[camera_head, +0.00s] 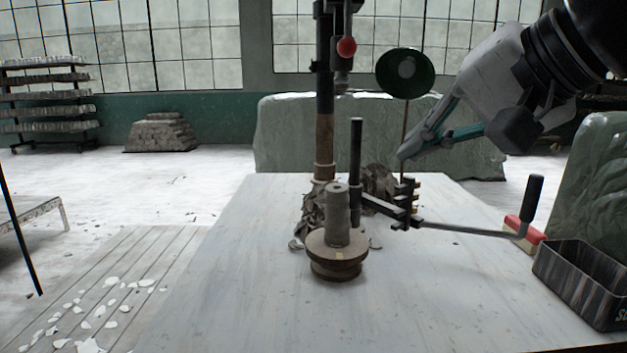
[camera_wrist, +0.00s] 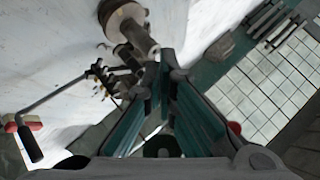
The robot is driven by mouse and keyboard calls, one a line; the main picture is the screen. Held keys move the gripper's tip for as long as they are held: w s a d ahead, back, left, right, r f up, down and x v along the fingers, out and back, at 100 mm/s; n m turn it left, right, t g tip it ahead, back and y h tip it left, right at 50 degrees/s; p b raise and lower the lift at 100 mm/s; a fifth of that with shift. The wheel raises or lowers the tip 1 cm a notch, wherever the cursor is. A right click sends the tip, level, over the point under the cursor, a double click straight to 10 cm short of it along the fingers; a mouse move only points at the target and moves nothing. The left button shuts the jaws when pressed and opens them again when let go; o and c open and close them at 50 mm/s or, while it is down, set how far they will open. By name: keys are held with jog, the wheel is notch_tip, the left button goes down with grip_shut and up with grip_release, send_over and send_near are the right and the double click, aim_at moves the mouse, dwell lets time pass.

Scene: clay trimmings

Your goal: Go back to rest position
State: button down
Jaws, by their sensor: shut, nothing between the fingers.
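My gripper (camera_head: 404,152) is shut and empty in the head view, at the right end of the upper middle. It hangs in the air above the far side of the table (camera_head: 220,290), to the right of the dark upright post (camera_head: 324,110). Its teal-lined fingers also fill the middle of the wrist view (camera_wrist: 168,75). A grey clay cylinder (camera_head: 338,215) stands upright on a round wooden wheel (camera_head: 336,262) on the table, to the left of and below my gripper. The wheel also shows at the top of the wrist view (camera_wrist: 122,22).
A dark bracket with a long crank handle (camera_head: 470,229) stands beside the cylinder. A green round disc (camera_head: 405,73) on a thin rod is close to my gripper. A metal bin (camera_head: 580,285) and a red-and-white block (camera_head: 526,230) are at the right. Clay trimmings (camera_head: 312,212) lie around the post.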

jog(key=s+d+f+n+g+h, duration=0.2)
jog(key=s+d+f+g+h, duration=0.15)
jog(key=s+f, duration=0.85)
jog(key=s+d+f+n+g+h, duration=0.25)
jog(key=s+f+g, duration=0.25)
jog(key=s+f, duration=0.65)
notch_tip(320, 180, up, 23)
jog(key=t+p, duration=0.3)
jog(key=p, duration=1.8)
jog(key=shift+w+d+y, duration=0.3)
jog(key=shift+w, duration=0.15)
